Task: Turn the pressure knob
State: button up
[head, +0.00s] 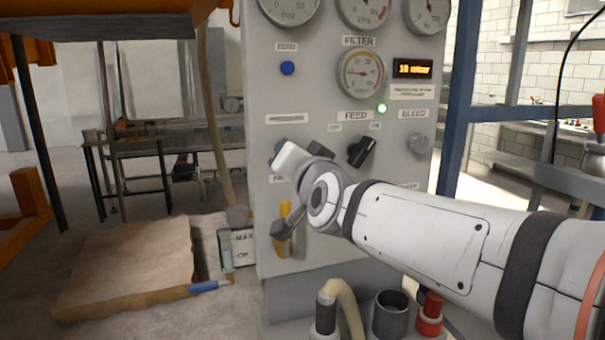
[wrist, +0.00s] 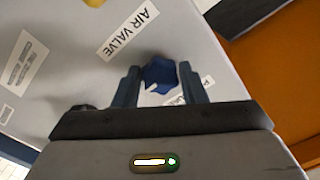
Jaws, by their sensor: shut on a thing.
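The blue pressure knob (wrist: 160,75) sits between the two fingers of my gripper (wrist: 159,88) in the wrist view. The fingers are closed on its sides. A label starting with P is partly covered beside the right finger. In the head view, my gripper (head: 284,155) is at the panel's left side, just under the PRESSURE label (head: 287,119). There the knob is mostly hidden behind my gripper and wrist. How far the knob is turned cannot be told.
The grey panel (head: 330,110) also carries a black FEED knob (head: 362,151), a grey BLEED knob (head: 420,143), a blue ZERO button (head: 287,68) and a lit display (head: 412,69). A yellow lever (head: 284,222) is just below my gripper.

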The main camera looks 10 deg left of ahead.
jog(key=m+b, duration=0.4)
jog(key=m, duration=0.7)
dwell(0.5)
jog(key=o, duration=1)
jog(key=shift+r, duration=0.1)
jog(key=shift+s, duration=0.1)
jog(key=p+v, duration=0.2)
jog(key=v, duration=0.5)
jog(key=shift+s+d, duration=0.2)
jog(key=shift+s, duration=0.05)
